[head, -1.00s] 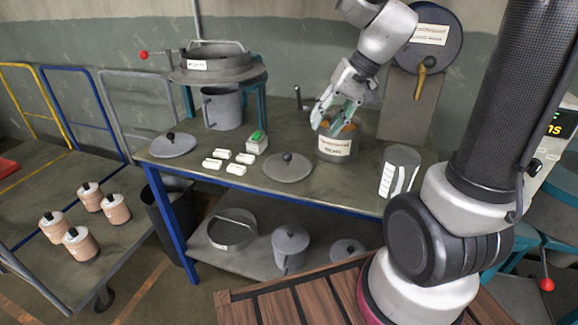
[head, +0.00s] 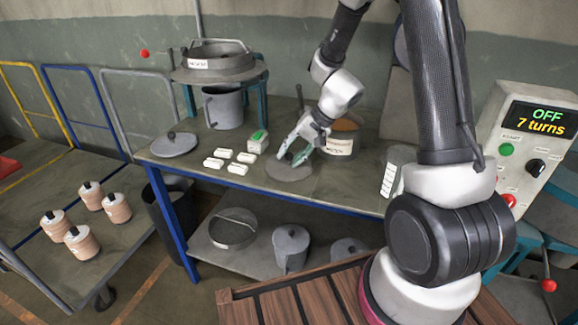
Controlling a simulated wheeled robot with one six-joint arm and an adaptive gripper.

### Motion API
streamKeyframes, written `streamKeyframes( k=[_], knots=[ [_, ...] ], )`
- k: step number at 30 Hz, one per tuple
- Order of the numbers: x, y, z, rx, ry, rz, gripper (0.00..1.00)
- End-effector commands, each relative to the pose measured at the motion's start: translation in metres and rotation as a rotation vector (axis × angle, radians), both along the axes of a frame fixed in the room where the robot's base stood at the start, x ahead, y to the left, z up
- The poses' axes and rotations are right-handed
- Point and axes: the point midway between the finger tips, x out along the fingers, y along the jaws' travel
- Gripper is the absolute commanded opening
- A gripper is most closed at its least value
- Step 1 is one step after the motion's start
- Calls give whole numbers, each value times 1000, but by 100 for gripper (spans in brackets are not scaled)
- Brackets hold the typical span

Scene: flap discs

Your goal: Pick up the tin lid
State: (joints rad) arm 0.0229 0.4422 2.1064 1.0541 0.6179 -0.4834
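A flat round grey lid (head: 289,172) lies on the workbench in front of an open labelled tin (head: 340,141) with brown contents. My gripper (head: 292,158) is low over this lid, pointing down and to the left. Its two fingers are apart, one on each side of where the lid's dark knob was; the knob is hidden now. I cannot tell whether the fingers touch the lid. A second grey lid (head: 174,146) with a black knob lies at the bench's left end.
White blocks (head: 238,169) and a green-topped box (head: 258,142) lie left of the lid. A grey canister (head: 397,172) stands to the right. A sieve (head: 212,66) on a stand is behind. A control box (head: 530,130) reads "OFF 7 turns".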

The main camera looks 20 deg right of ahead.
Motion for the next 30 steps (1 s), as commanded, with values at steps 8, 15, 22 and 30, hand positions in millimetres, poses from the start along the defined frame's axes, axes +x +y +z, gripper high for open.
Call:
streamKeyframes(
  k=[8,15,22,30],
  knots=[
    [1,1,-1,0,0,0,31],
    [0,1,-1,0,0,0,0],
    [1,1,2,0,-2,0,0],
    [1,1,49,-1,-6,2,0]
  ],
)
